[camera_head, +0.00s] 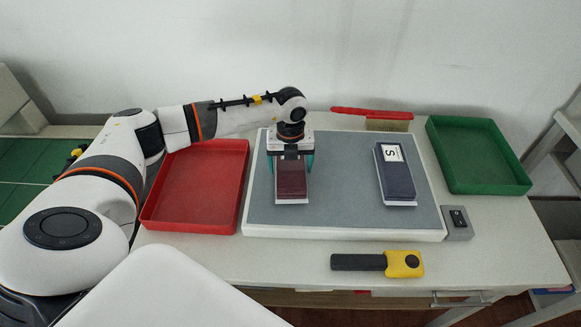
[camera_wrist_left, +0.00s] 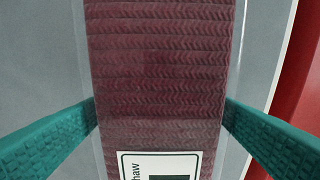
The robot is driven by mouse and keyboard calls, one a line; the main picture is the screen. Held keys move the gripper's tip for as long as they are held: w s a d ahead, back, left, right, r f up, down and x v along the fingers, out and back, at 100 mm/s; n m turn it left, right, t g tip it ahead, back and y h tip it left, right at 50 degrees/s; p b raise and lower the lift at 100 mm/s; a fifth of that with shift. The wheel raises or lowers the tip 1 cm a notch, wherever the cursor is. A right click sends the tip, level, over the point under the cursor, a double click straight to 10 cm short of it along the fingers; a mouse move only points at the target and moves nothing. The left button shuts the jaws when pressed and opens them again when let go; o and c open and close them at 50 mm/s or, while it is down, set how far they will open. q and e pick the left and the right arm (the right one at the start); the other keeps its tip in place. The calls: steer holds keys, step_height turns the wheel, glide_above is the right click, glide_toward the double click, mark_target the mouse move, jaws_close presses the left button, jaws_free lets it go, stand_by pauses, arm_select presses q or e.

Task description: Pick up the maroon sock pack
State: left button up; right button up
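The maroon sock pack (camera_head: 292,183) lies on the grey mat (camera_head: 340,190), left of its middle. My left gripper (camera_head: 291,168) is over the pack's far part, with its teal fingers on either side. In the left wrist view the ribbed maroon pack (camera_wrist_left: 160,75) fills the middle, in a clear sleeve with a white label at the bottom. The fingertips (camera_wrist_left: 162,108) reach the pack's two long edges; I cannot tell whether they press on it. No lift off the mat is visible. My right gripper is not in view.
A navy pack (camera_head: 397,178) labelled S lies on the mat's right. A red tray (camera_head: 240,190) stands left, a green tray (camera_head: 488,187) right. A red-handled brush (camera_head: 372,114) lies behind. A yellow-and-black tool (camera_head: 403,264) lies in front; a small switch box (camera_head: 457,224) sits right.

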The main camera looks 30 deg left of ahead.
arm_select(q)
steer(key=c, duration=0.6)
steer(key=shift+r, duration=0.1)
steer(key=shift+c, duration=0.2)
